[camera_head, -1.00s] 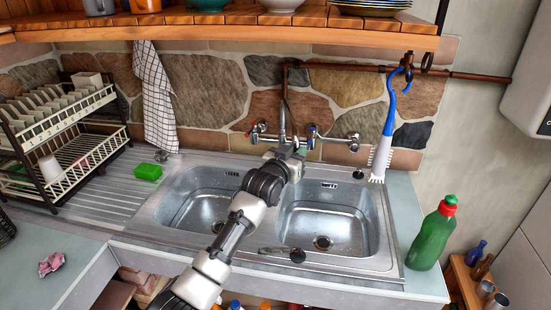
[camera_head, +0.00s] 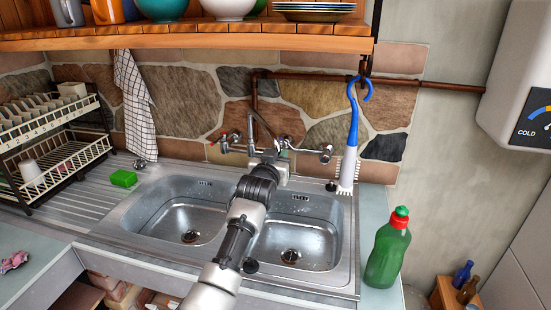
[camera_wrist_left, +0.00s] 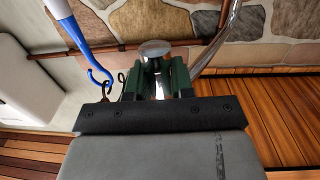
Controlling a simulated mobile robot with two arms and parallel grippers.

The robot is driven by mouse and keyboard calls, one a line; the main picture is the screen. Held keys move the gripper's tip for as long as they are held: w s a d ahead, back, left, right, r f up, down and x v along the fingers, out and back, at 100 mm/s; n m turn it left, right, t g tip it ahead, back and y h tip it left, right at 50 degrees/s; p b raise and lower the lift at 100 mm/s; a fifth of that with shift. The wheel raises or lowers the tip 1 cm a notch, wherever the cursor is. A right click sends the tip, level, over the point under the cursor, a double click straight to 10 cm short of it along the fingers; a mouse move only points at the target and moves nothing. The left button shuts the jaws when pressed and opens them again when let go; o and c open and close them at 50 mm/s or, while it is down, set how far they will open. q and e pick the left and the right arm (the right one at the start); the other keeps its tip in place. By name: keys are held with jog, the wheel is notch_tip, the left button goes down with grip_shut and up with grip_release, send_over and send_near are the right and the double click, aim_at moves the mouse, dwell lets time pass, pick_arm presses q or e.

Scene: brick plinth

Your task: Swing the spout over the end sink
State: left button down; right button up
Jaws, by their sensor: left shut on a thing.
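The chrome spout (camera_head: 264,124) rises from the wall tap and bends down to the right, toward the back of the divider between the two basins. My left gripper (camera_head: 271,156) is at its lower end; the arm hides much of the contact. In the left wrist view the green-padded fingers (camera_wrist_left: 156,80) are closed around the end, with a round metal piece between them and the curved chrome tube (camera_wrist_left: 222,38) beside them. The left basin (camera_head: 170,224) is empty. The right basin (camera_head: 310,240) is partly behind my arm. My right gripper is out of view.
Red and blue tap handles flank the spout. A blue and white brush (camera_head: 350,145) hangs at the right. A green bottle (camera_head: 387,250) stands right of the sink, a green sponge (camera_head: 124,178) left. A wooden shelf (camera_head: 200,36) runs above.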

pick_arm(q)
jog(key=shift+a+r, duration=0.1)
jog(key=shift+r, duration=0.1)
jog(key=c, duration=1.1)
grip_release()
jog(key=shift+o, duration=0.5)
jog(key=shift+f, duration=0.1)
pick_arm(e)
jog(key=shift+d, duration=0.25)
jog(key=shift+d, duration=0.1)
pick_arm(q)
jog(key=shift+s+f, duration=0.1)
jog(key=shift+s, duration=0.05)
jog(key=shift+s+a, duration=0.1)
jog(key=shift+s, duration=0.15)
jog(key=b+v, duration=0.2)
jog(key=v, duration=0.8)
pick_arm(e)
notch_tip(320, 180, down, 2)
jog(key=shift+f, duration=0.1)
